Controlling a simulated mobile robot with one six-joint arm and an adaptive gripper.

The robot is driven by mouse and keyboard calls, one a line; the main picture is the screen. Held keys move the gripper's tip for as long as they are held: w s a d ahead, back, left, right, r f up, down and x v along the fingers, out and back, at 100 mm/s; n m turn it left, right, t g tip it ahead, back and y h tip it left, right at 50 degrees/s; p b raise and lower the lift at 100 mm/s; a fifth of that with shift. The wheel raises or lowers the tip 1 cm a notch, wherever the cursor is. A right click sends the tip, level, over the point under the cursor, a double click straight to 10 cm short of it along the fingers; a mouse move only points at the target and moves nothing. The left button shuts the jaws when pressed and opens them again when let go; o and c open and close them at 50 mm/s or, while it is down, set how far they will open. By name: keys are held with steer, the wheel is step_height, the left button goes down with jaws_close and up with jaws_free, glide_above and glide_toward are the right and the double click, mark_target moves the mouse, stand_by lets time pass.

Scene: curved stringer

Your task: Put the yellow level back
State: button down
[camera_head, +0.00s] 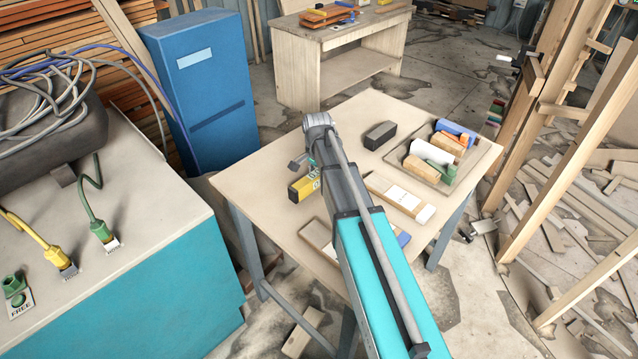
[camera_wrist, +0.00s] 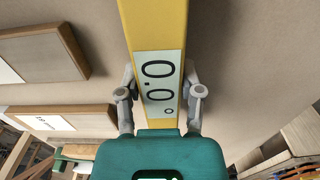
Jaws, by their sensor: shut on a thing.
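The yellow level (camera_head: 303,187) shows in the head view over the left part of the wooden table (camera_head: 262,165), partly hidden by my arm. In the wrist view the level (camera_wrist: 157,30) runs away from my gripper and its pale display reads 0.0°. My gripper (camera_wrist: 160,94) is shut on the level, with one grey finger on each side of the display. In the head view my gripper is mostly hidden behind my arm. I cannot tell whether the level touches the tabletop.
Another shallow tray (camera_head: 318,236) is partly behind my arm. A blue cabinet (camera_head: 200,80) stands behind. The table's back-left is clear.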

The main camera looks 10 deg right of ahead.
steer(key=shift+f+b, duration=0.6)
steer(key=shift+f, duration=0.35)
steer(key=shift+f, duration=0.15)
steer(key=shift+c, duration=1.3)
jaws_free()
steer(key=shift+r, duration=0.25)
step_height(320, 180, up, 12)
steer(key=p, duration=1.2)
